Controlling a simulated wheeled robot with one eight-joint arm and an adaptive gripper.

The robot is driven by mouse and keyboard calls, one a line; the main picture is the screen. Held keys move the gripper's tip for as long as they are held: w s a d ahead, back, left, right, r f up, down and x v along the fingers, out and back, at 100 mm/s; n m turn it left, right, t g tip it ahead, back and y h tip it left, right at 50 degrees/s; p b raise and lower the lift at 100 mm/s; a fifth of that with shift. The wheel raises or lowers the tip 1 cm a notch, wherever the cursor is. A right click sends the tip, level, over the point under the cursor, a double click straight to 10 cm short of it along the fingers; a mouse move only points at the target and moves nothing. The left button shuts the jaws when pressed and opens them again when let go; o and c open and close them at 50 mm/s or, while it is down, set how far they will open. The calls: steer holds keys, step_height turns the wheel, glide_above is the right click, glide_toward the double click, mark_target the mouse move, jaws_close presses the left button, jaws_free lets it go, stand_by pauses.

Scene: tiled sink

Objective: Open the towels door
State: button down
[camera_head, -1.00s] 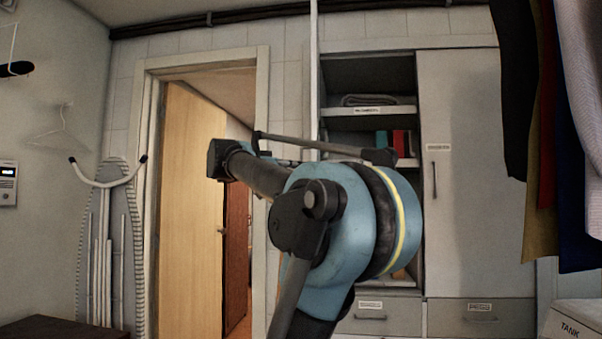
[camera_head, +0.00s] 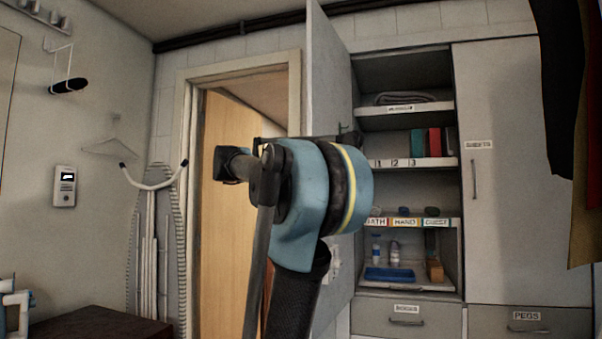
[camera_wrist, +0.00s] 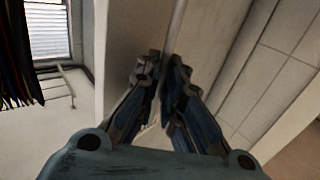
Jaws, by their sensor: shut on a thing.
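The towels door (camera_head: 330,85) is a tall pale panel on the left of the cabinet. It stands swung out, with its inner face showing, and my arm covers part of it. In the wrist view the door (camera_wrist: 135,35) runs up between my fingers. My gripper (camera_wrist: 163,68) is shut on part of the door; I cannot tell whether on its handle or its edge. In the head view my arm hides the gripper. The open cabinet section shows a shelf (camera_head: 447,222) labelled BATH, HAND and GUEST.
A closed door (camera_head: 520,150) stands right of the open shelves, above a drawer (camera_head: 530,327) labelled PEGS. Dark clothes (camera_head: 555,90) hang at the right. A doorway with a wooden door (camera_head: 228,200) and an ironing board (camera_head: 155,250) are at the left.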

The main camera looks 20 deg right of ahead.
steer(key=shift+w, duration=0.1)
steer(key=c, duration=1.8)
jaws_free()
steer(key=shift+w+d+f, duration=0.2)
steer(key=shift+o, duration=0.4)
steer(key=shift+w+a+f, duration=0.1)
steer(key=shift+w+f, duration=0.15)
steer(key=shift+w, duration=0.25)
steer(key=shift+s+r, duration=0.25)
steer(key=shift+s, duration=0.35)
steer(key=a, duration=1.2)
steer(key=shift+w, duration=0.2)
